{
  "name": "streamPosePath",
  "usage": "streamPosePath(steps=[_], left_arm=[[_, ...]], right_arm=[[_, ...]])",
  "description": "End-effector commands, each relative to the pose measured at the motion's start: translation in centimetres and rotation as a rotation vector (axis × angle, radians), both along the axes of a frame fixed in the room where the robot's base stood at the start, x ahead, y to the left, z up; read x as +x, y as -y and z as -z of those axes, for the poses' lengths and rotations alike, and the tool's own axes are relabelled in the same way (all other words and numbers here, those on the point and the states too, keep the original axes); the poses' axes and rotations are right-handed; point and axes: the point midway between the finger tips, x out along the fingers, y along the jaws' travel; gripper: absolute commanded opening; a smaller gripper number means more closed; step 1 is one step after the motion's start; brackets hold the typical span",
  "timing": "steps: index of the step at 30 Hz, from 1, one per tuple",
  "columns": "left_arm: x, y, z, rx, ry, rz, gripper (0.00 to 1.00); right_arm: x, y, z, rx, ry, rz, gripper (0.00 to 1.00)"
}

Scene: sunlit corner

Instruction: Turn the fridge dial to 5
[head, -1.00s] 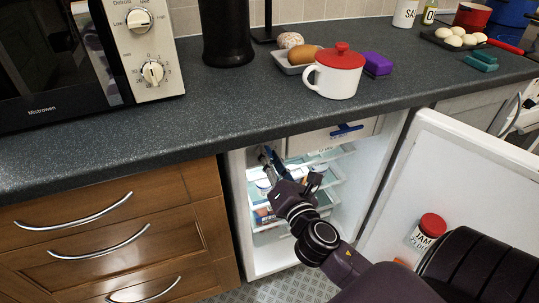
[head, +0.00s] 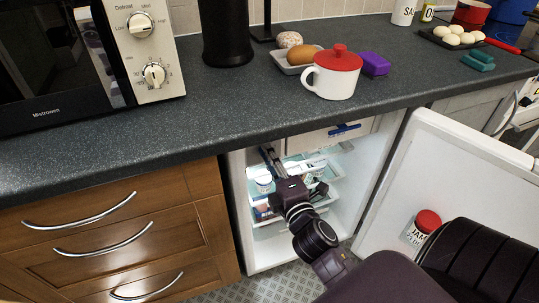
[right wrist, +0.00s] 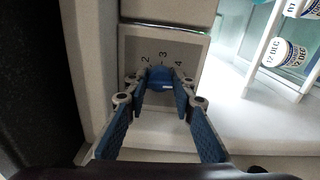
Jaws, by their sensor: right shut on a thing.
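The blue fridge dial (right wrist: 160,77) sits in a grey panel inside the fridge, in the right wrist view. The numbers 2, 3 and 4 show around its far side, with 3 straight above it; other numbers are not visible. I cannot tell which number it points to. My right gripper (right wrist: 159,92) has a finger on each side of the dial and is shut on it. In the head view my right gripper (head: 269,157) reaches into the upper left of the open fridge (head: 262,258), and the dial is hidden there. My left gripper is not in view.
Fridge shelves hold several labelled tubs (right wrist: 287,53). The dark worktop (head: 230,100) overhangs the fridge. Wooden drawers (head: 110,240) stand at the left.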

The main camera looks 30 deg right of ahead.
Motion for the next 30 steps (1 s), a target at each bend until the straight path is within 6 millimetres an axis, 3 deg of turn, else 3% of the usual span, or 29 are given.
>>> streamPosePath(steps=[22,23,27,30], left_arm=[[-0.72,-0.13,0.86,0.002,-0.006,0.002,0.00],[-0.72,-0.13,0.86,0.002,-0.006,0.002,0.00],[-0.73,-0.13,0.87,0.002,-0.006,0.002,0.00],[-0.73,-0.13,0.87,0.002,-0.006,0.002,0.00]], right_arm=[[-0.01,0.08,0.08,0.086,0.020,0.002,0.00],[-0.01,0.08,0.08,0.086,0.020,0.002,0.26],[0.00,0.06,0.08,0.085,0.019,0.001,0.40],[-0.01,0.04,0.07,0.085,0.019,0.001,0.40]])
